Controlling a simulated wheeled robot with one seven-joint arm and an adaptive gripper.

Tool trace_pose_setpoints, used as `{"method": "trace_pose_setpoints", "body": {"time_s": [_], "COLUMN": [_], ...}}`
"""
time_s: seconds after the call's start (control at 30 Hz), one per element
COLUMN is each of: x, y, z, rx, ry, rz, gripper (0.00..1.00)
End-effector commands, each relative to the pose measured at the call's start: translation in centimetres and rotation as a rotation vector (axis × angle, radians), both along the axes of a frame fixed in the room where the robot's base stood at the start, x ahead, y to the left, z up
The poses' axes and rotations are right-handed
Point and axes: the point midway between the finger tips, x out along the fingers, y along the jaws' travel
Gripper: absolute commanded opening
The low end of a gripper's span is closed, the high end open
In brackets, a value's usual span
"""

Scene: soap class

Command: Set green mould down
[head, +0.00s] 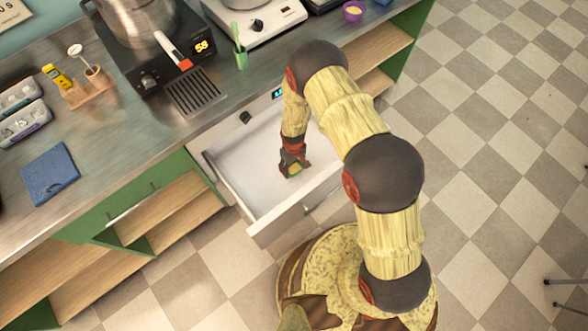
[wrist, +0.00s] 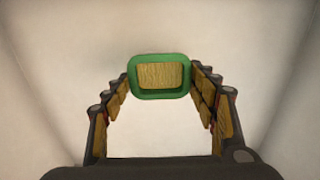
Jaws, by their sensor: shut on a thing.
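The green mould (wrist: 160,92) is a small rounded rectangle with a green rim and a tan, wood-like middle. My gripper (wrist: 161,75) is shut on it, with one finger at each short side. In the head view my gripper (head: 293,163) points down inside the open white drawer (head: 240,165), and the mould (head: 295,170) shows small at its tip. The mould is low over the drawer's floor; I cannot tell whether it touches. The drawer's interior looks otherwise empty, though my arm hides its right part.
The drawer's front panel (head: 287,222) stands out over the tiled floor. Pale drawer walls surround my gripper.

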Motion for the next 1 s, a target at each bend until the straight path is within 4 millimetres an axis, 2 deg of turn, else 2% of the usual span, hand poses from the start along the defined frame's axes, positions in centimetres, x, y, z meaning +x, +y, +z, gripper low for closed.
{"method": "trace_pose_setpoints", "body": {"time_s": [0.27, 0.7, 0.73, 1.0], "x": [0.3, 0.4, 0.4, 0.4], "y": [-0.4, -0.3, -0.4, -0.3], "z": [-3.6, -4.1, -4.0, -4.0], "rx": [-0.001, 0.0, 0.0, 0.0], "ry": [0.002, 0.0, 0.0, 0.0], "rz": [0.001, 0.0, 0.0, 0.0], "gripper": [0.27, 0.27, 0.59, 0.74]}}
